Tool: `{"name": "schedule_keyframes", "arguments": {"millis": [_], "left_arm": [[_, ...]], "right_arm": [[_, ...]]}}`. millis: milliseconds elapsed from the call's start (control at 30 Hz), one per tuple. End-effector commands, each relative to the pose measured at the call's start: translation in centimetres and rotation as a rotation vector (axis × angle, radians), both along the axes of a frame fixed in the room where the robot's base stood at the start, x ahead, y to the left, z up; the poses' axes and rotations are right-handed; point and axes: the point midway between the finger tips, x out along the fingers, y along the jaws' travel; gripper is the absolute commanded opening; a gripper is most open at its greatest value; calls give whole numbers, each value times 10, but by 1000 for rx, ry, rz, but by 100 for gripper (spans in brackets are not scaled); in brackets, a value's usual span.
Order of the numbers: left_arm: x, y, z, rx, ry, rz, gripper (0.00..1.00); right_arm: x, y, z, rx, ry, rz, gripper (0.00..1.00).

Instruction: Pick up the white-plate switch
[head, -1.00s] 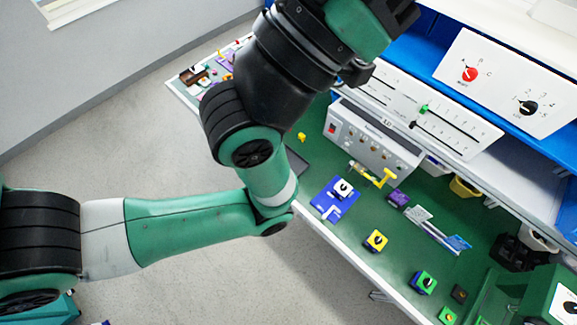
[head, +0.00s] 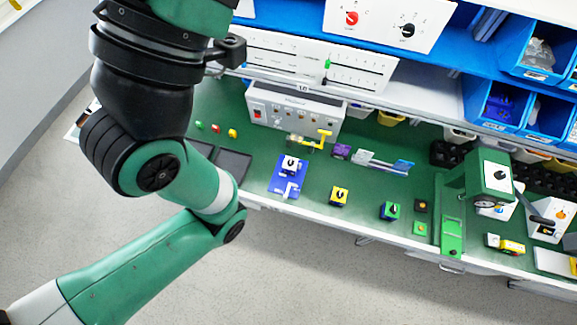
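A small rotary switch with a white plate and a dark knob (head: 290,165) stands on a blue mat (head: 281,184) on the green bench. It is upright and nothing covers it. One of my green and black arms fills the left of the head view and runs out of the top edge. Its gripper is not in the picture, so its opening and distance to the switch are hidden. My other gripper is also not in view.
A green machine (head: 488,178) stands further right. Blue shelving (head: 470,60) runs along the back.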

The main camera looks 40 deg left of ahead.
Motion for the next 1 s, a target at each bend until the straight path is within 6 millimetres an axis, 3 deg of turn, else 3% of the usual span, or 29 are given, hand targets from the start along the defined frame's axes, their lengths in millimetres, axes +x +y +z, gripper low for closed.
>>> {"name": "schedule_keyframes", "arguments": {"millis": [433, 1000], "left_arm": [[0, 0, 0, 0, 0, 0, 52], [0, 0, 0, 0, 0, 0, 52]], "right_arm": [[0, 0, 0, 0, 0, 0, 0], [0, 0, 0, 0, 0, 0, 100]]}}
